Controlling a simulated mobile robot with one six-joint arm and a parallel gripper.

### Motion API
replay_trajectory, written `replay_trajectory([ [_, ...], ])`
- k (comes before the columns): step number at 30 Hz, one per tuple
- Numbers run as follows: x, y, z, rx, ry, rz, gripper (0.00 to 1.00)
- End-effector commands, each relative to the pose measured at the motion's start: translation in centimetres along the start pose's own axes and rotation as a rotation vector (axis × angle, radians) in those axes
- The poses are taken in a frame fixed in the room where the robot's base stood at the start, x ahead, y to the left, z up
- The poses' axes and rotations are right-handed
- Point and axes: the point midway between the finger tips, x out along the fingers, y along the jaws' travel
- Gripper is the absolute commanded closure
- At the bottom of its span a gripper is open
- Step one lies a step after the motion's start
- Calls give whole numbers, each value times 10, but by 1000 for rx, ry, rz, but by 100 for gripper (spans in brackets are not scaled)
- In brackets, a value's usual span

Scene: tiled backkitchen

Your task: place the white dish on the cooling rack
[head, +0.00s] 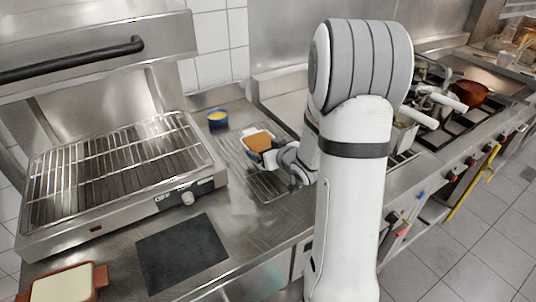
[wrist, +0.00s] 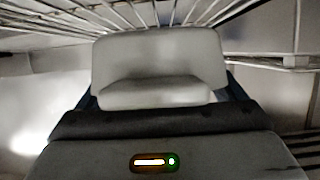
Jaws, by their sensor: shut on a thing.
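The white dish (head: 245,133) with an orange-brown filling is over the wire cooling rack (head: 268,186) on the counter. Whether its base touches the wires is hard to tell. My gripper (head: 270,155) is shut on the near right side of the dish. In the wrist view, a pale part of the dish (wrist: 158,55) fills the middle in front of my gripper (wrist: 155,100), and wires show along the top. My gripper and arm hide part of the rack.
A large grill with a wire grate (head: 120,160) stands to the left. A blue bowl (head: 217,120) with yellow contents is behind the rack. A dark mat (head: 181,253) and a brown dish with pale contents (head: 65,284) lie in front. Fryers and a stove (head: 455,105) are at right.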

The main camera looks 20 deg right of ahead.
Motion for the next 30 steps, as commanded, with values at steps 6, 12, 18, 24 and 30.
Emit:
replay_trajectory([
  [6,8,0,18,0,2,-1,57],
  [12,8,-1,17,-1,3,-2,57],
  [18,9,-2,21,-1,0,-3,7],
  [24,9,-2,21,-1,0,-3,0],
  [30,8,-2,17,-1,0,-3,0],
])
